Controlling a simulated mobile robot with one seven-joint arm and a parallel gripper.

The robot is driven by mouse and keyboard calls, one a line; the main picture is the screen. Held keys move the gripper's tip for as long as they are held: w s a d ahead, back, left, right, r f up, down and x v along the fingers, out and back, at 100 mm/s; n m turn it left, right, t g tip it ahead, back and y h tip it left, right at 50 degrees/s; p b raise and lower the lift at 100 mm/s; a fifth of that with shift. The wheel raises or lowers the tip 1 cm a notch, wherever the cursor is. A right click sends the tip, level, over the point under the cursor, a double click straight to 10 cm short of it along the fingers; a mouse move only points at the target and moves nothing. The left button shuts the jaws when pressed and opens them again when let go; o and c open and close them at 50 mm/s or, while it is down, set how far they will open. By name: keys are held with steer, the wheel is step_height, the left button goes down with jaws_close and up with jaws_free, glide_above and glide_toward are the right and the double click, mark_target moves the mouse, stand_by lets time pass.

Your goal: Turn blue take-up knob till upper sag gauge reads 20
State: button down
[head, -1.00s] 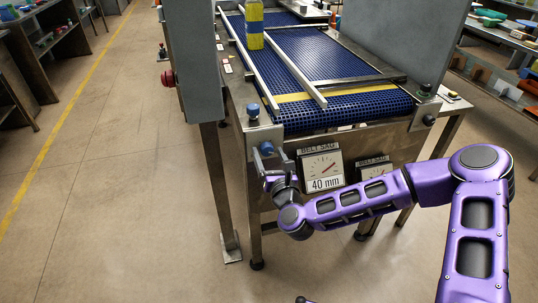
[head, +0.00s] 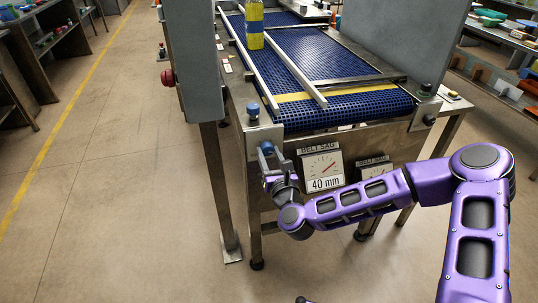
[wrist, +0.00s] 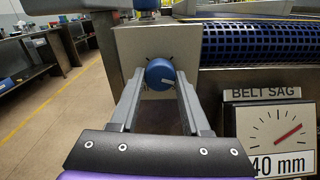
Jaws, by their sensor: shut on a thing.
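In the head view my gripper (head: 267,160) is at the conveyor's near left corner, and the knob there (head: 267,147) is partly visible. The upper sag gauge (head: 322,167) reads 40 mm in the head view. In the wrist view the gauge (wrist: 274,130) also shows 40 mm, with its red needle pointing up and right.
A second, lower BELT SAG gauge (head: 375,172) is partly hidden by my arm. Another blue knob (head: 253,110) stands on top of the corner. Open floor (head: 120,170) lies left.

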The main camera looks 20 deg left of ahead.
steer(key=n+b, duration=0.1)
steer(key=n, duration=0.4)
steer(key=shift+n, duration=0.4)
steer(key=n+b, duration=0.1)
steer(key=n, duration=0.5)
steer(key=shift+b, duration=0.4)
steer(key=n+b, duration=0.1)
steer(key=n, duration=0.4)
steer(key=shift+n, duration=0.3)
steer(key=n, duration=0.5)
steer(key=shift+n+b, duration=0.3)
steer(key=shift+c, duration=1.9)
jaws_free()
